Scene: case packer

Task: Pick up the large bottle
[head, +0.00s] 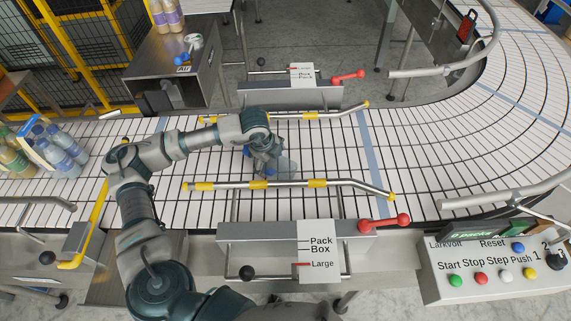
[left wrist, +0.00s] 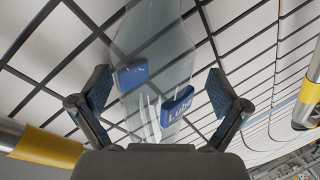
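A clear, see-through bottle (left wrist: 160,50) with blue label patches, one reading "Lube", is in the left wrist view. It also shows faintly on the white conveyor in the head view (head: 287,167). My left gripper (head: 268,170) is low over the conveyor at the bottle. In the left wrist view its two fingers (left wrist: 157,90) are spread, one on each side of the bottle, with a visible gap at each pad. The gripper's body hides part of the bottle. My right gripper is not in view.
Guide rails with yellow clamps (head: 317,183) run along both sides of this conveyor (head: 420,150) stretch. Several bottles (head: 60,155) stand upstream at the left. A button panel (head: 490,275) is at the lower right. Red-handled levers (head: 385,222) flank the belt.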

